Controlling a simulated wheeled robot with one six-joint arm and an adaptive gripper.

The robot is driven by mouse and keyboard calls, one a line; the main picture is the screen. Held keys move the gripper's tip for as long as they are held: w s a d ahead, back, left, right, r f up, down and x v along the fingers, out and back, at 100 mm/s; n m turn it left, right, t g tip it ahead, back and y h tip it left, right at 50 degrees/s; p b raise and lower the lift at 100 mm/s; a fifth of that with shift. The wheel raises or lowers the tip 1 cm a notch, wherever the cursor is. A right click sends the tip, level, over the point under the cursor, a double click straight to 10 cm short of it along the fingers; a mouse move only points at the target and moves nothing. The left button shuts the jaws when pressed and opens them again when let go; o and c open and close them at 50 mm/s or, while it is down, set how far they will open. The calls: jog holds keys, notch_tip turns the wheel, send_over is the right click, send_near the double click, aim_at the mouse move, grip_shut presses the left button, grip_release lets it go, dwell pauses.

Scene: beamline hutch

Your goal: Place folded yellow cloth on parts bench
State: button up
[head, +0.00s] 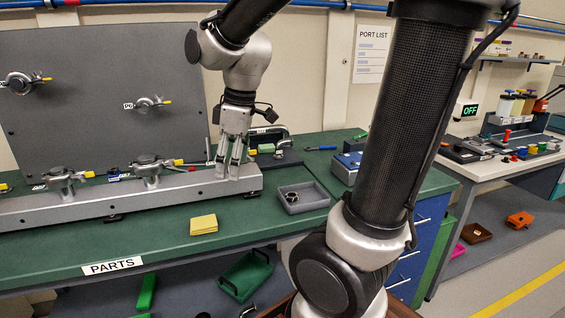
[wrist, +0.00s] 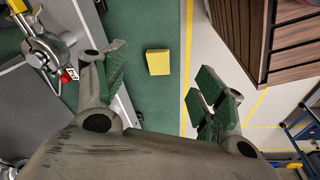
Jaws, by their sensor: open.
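The folded yellow cloth (head: 203,225) lies flat on the green top of the parts bench (head: 160,250), near its front edge and above the PARTS label. It also shows in the wrist view (wrist: 158,62), on the green surface between my fingers and apart from them. My gripper (head: 234,172) is open and empty, pointing down by the right end of the grey rail in the head view. In the wrist view my gripper's green-padded fingers (wrist: 165,92) are spread wide.
A long grey rail (head: 120,203) with valve fittings runs along the bench behind the cloth. A small grey tray (head: 303,198) holding a ring-like part stands to the right. A green crate (head: 246,276) is on the shelf below. Green bench top around the cloth is clear.

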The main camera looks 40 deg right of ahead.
jog(key=s+d+r+m+t, duration=0.1)
jog(key=s+d+m, duration=0.3)
jog(key=s+m, duration=0.1)
jog(key=s+d+r+m+t+h, duration=0.1)
jog(key=s+d+m, duration=0.3)
jog(key=s, duration=0.3)
jog(key=shift+s+r+m, duration=0.25)
jog(key=shift+r+m, duration=0.1)
jog(key=shift+m, duration=0.15)
